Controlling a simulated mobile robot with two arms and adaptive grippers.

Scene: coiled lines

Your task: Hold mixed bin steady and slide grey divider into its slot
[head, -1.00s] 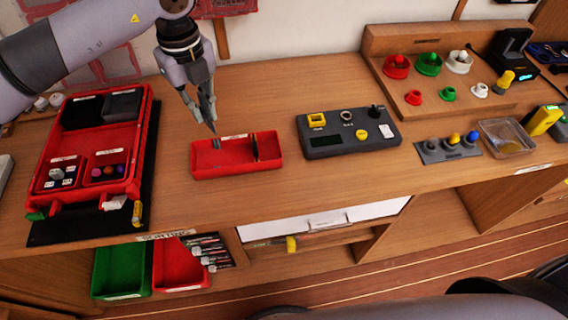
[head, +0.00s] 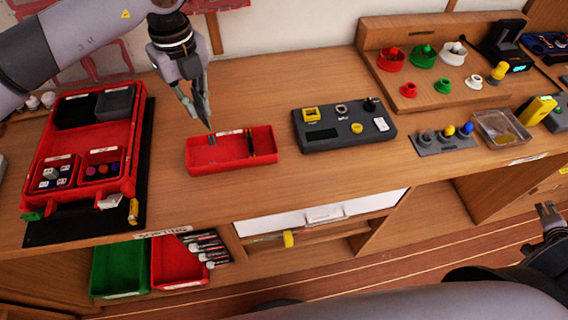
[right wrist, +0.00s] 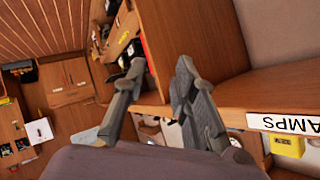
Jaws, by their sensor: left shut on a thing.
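The mixed bin, a red open tray (head: 232,165), lies on the wooden bench in the head view. My left gripper (head: 208,124) is shut at its back wall, to the left of the white label; the wall appears to be between the fingertips. A thin dark upright piece (head: 250,145) stands in the bin's right part, and a small grey piece shows below my left fingertips. I cannot tell which is the grey divider. My right gripper (head: 547,213) is at the far right, away from the bin. Its fingers are apart and empty in the right wrist view (right wrist: 160,78).
A dark control panel (head: 345,128) stands right of the bin. A large red tray (head: 128,160) with small boxes is to the left on a black mat. A knob holder (head: 437,147) and a clear dish (head: 500,130) lie further right. Bare bench lies in front of the bin.

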